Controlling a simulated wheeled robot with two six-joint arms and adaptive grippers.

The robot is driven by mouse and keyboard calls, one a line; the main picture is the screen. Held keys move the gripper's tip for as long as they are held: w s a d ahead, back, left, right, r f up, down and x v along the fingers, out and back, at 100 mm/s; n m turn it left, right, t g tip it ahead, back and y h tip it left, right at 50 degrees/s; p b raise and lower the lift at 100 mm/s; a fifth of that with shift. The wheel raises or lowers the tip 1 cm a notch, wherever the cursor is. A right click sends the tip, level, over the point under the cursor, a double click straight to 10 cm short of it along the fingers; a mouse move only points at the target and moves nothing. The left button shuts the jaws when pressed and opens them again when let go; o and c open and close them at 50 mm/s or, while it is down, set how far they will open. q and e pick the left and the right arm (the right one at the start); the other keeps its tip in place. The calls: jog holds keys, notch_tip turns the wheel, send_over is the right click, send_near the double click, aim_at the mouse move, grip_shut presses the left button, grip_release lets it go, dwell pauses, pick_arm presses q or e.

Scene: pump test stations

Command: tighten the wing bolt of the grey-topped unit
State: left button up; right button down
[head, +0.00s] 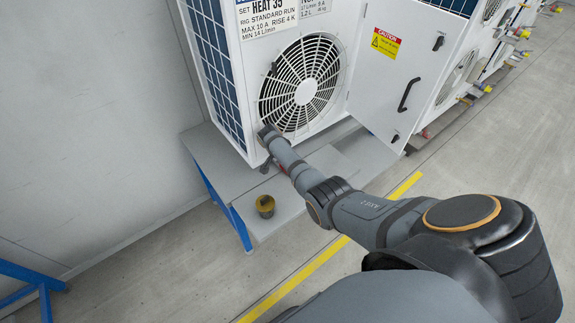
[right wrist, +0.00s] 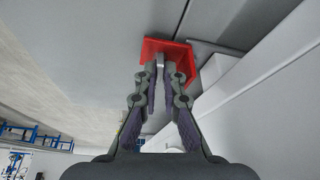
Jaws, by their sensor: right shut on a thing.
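My right gripper (right wrist: 164,70) is shut on a small light-grey piece, which I take to be the wing bolt (right wrist: 160,60). It sits in front of a red part (right wrist: 184,54) on a grey surface; the fingers hide some of it. In the head view my right arm reaches to the lower front left of a white unit (head: 337,24) with a round fan grille (head: 300,86). The fingertips and bolt are not clear there. The top of this unit is out of frame, so its colour cannot be told. My left gripper is not in view.
The unit stands on a grey bench (head: 215,155) with blue legs (head: 240,228). A yellow and dark pot (head: 265,206) sits on a lower grey ledge. A white door (head: 400,65) with a black handle stands at the right. More units with pipe fittings line up beyond.

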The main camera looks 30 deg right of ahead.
jog(key=shift+m+g, duration=0.3)
jog(key=shift+m, duration=0.3)
jog(key=c, duration=1.5)
grip_release()
jog(key=v, duration=1.2)
jog(key=shift+o, duration=0.4)
